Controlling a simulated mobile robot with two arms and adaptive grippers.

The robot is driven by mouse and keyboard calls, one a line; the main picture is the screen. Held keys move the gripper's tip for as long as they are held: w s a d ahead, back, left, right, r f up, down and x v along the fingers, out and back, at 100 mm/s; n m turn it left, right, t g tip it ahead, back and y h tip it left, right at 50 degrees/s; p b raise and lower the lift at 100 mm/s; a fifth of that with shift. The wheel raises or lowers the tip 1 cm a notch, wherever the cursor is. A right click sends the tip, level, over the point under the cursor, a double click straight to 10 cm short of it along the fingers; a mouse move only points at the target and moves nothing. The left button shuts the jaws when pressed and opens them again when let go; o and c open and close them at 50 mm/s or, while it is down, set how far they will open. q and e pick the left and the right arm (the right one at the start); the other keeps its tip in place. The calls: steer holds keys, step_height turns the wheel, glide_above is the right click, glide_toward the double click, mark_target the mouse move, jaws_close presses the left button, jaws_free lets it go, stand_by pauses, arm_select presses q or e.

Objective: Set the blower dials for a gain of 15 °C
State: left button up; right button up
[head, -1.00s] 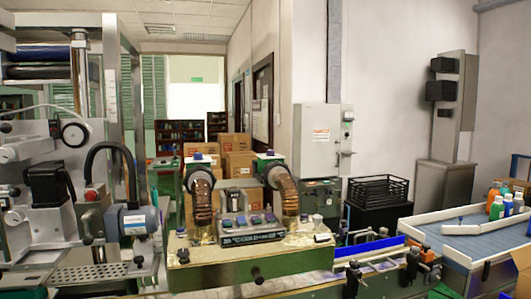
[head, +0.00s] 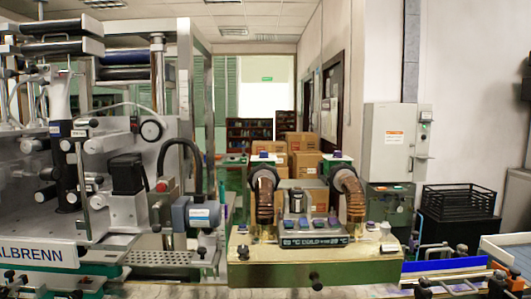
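The blower unit stands on a green and cream bench (head: 290,273) right of centre. Two ribbed copper hoses (head: 265,196) bend down on its two sides. Between them is a grey control box (head: 314,241) with a lettered front strip, too small to read surely. Small blue-topped dials (head: 317,222) sit in a row on the box; their settings cannot be read. A blue cap (head: 264,155) tops the left blower head and another blue cap (head: 337,155) tops the right one. Neither of my grippers is in view.
A large labelling machine (head: 100,185) fills the left side. A grey electrical cabinet (head: 393,143) is on the wall behind right. A black crate (head: 459,201) stands at the right. Cardboard boxes (head: 304,165) are stacked behind the blowers.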

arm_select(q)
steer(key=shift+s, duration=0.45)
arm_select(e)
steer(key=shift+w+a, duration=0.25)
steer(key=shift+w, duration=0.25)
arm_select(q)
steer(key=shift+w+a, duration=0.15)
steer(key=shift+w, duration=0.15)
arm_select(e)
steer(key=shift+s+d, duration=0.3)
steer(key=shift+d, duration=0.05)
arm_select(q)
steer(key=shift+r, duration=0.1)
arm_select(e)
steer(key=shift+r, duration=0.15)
